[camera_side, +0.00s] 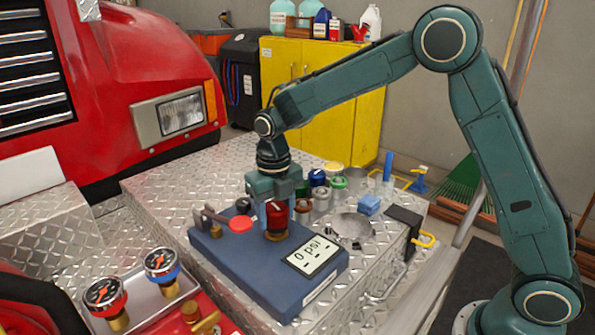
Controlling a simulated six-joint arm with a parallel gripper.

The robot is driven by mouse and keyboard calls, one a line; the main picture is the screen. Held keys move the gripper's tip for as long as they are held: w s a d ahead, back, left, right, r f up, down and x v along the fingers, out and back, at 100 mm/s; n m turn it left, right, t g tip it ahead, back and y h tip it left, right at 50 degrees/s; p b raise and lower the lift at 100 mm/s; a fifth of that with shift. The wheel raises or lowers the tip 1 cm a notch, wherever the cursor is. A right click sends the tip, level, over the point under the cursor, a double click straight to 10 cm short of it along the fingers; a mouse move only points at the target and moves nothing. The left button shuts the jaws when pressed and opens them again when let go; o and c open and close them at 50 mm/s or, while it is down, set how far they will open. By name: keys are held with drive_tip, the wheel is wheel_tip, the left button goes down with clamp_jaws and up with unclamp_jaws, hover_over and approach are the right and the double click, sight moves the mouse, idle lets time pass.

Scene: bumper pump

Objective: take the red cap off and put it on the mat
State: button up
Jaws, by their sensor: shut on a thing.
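The red cap (277,217) is upright on a brass fitting (277,237) on the blue pump block (230,268). I cannot see a gap between cap and brass. My gripper (276,208) points down from above and is shut on the red cap, with its fingers at the cap's sides. The block has a display (314,256) reading 0 psi. A lever with a round red end (240,224) stands just left of the cap. I cannot clearly pick out the mat; a yellow-edged flat patch (402,183) lies at the back right of the diamond-plate deck.
Several small jars and caps, a metal bowl (352,226) and a blue block (369,204) crowd the right side. A black bracket with a yellow hook (425,240) is at the right edge. Bare plate (165,188) is at left.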

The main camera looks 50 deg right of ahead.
drive_tip(key=shift+f, duration=0.1)
drive_tip(key=shift+n, duration=1.2)
drive_tip(key=o, duration=1.7)
drive_tip(key=shift+c, duration=0.2)
drive_tip(key=shift+m, duration=0.3)
drive_tip(key=m, duration=0.3)
drive_tip(key=shift+m, duration=0.3)
drive_tip(key=m, duration=0.3)
drive_tip(key=shift+m, duration=0.3)
drive_tip(key=m, duration=0.7)
